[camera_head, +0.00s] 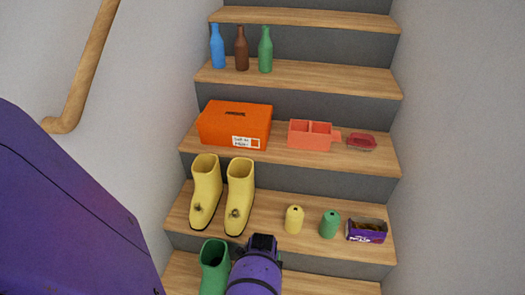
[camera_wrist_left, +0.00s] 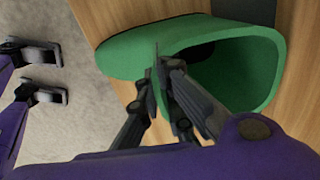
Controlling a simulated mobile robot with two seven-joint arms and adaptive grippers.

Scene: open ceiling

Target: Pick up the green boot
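The green boot (camera_head: 214,266) stands on the lowest visible stair at the bottom of the head view, its top opening facing up. In the left wrist view the green boot (camera_wrist_left: 120,55) fills the upper middle, with its dark opening to the right. My left gripper (camera_wrist_left: 162,75) is at the boot's rim, one finger outside and one inside, closed together on the thin wall. My right gripper (camera_wrist_left: 38,72) shows at the left of the wrist view, its two fingers apart and empty. In the head view a purple arm link of mine hides the gripper and part of the boot's right side.
Two yellow boots (camera_head: 206,186) stand on the stair just above. Yellow and green canisters (camera_head: 329,225) and a purple box (camera_head: 367,232) share that stair. An orange box (camera_head: 236,126) and red containers (camera_head: 312,134) are higher. A wooden handrail (camera_head: 84,65) runs along the left wall.

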